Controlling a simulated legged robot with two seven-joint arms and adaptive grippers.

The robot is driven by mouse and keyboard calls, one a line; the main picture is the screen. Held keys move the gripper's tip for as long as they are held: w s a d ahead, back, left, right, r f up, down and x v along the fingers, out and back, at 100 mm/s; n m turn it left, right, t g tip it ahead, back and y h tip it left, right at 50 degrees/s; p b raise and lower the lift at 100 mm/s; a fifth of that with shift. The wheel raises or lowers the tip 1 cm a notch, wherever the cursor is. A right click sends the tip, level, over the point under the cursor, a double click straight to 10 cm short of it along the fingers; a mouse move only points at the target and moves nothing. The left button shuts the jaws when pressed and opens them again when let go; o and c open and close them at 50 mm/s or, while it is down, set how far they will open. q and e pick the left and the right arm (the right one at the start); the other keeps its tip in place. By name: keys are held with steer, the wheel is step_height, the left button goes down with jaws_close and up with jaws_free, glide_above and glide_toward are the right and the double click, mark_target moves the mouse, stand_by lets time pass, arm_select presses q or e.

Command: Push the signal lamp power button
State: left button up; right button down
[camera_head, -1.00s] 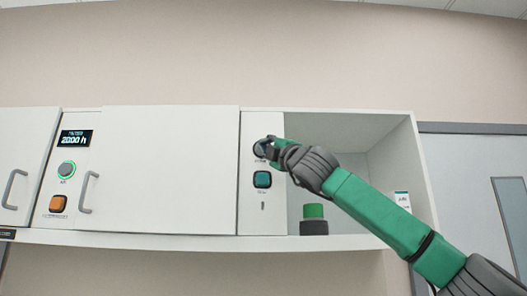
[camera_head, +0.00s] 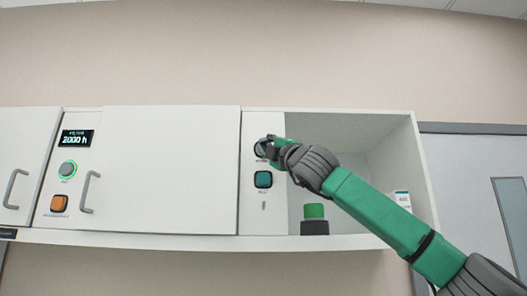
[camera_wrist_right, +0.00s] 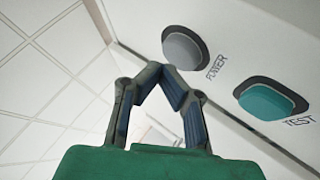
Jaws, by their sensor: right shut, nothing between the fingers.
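The power button is a round grey button labelled POWER; it shows clearly in the right wrist view (camera_wrist_right: 185,48) on a white panel (camera_head: 262,215). My left gripper is not in view.
An open shelf right of the panel holds a green and black cylinder (camera_head: 314,219) and a small white box (camera_head: 402,199). To the left are a closed white door (camera_head: 170,170), a display (camera_head: 75,138), a green-ringed knob (camera_head: 68,169) and an orange button (camera_head: 59,203).

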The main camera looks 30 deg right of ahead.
steer(key=shift+a+r, duration=0.1)
steer(key=shift+a, duration=0.1)
steer(key=shift+w+r, duration=0.1)
steer(key=shift+w, duration=0.15)
steer(key=shift+d, duration=0.15)
steer(key=shift+w+d, duration=0.2)
steer(key=shift+w, duration=0.3)
stand_by(0.6)
steer(key=shift+s+a+b, duration=0.2)
steer(key=shift+s+b, duration=0.3)
steer(key=shift+b, duration=0.15)
steer(key=shift+s+a, duration=0.15)
steer(key=shift+s, duration=0.25)
